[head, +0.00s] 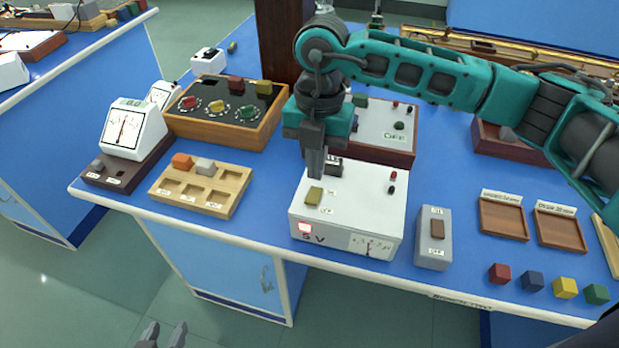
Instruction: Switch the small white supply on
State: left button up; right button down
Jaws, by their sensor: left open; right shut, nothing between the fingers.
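The small white supply (372,208) is a white box at the bench's front edge. Its front bears "5 V", a red-edged square (305,228) and a needle meter (371,246). On its top are an olive rocker switch (314,195) between two small labels, a dark block at the back and two small round terminals. Which way the rocker is tipped is too small to tell. My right gripper (316,172) is shut and empty, pointing down just behind the rocker; I cannot tell if it touches the box. My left gripper (163,338) is open, low in front of the bench.
A grey switch box (433,252) stands right of the supply. Coloured cubes and shallow wooden trays (503,218) lie further right. A wooden sorting tray (213,208), a white meter (133,132) and a wooden-framed dial panel (270,128) stand left. A white-topped box is behind.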

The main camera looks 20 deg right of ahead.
pick_arm(q)
jog(key=shift+d+f, duration=0.15)
jog(key=shift+f, duration=0.15)
pick_arm(e)
notch_tip(320, 180, up, 9)
jog(key=w, duration=0.1)
jog(key=shift+d, duration=0.3)
pick_arm(q)
jog(key=shift+w, duration=0.15)
